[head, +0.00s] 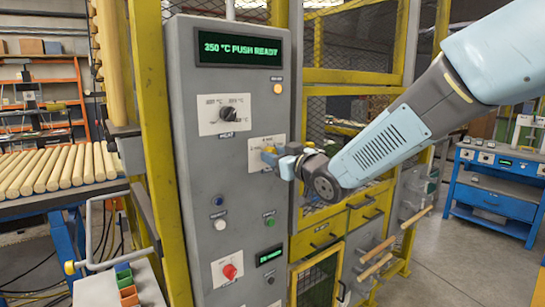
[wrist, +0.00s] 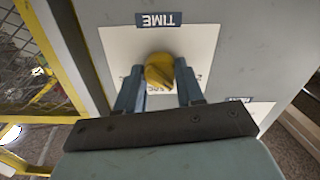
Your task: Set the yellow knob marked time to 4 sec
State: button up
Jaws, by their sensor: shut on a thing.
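The yellow knob (wrist: 159,71) sits on a white plate (wrist: 200,45) under a dark label that reads TIME, upside down in the wrist view. My gripper (wrist: 157,82) has one finger on each side of the knob and is shut on it. The scale marks around the knob are mostly hidden by the fingers, so its setting cannot be read. In the head view my gripper (head: 276,158) is at the panel's right side, and only a bit of the yellow knob (head: 268,149) shows.
The grey control panel (head: 185,120) has a display (head: 242,50) reading "350 °C PUSH READY". A HEAT knob (head: 227,113) is above left of my gripper. Yellow fence posts flank the panel.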

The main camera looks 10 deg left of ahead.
jog(key=m, duration=0.9)
jog(key=shift+w+d+f, duration=0.1)
jog(key=shift+d+f, duration=0.1)
jog(key=shift+m, duration=0.4)
jog(key=o, duration=0.7)
jog(key=shift+d, duration=0.1)
jog(key=o, duration=0.3)
jog(key=shift+r, duration=0.1)
jog(key=shift+o, duration=0.2)
jog(key=v, duration=1.3)
jog(key=shift+s+d, duration=0.15)
jog(key=shift+s, duration=0.15)
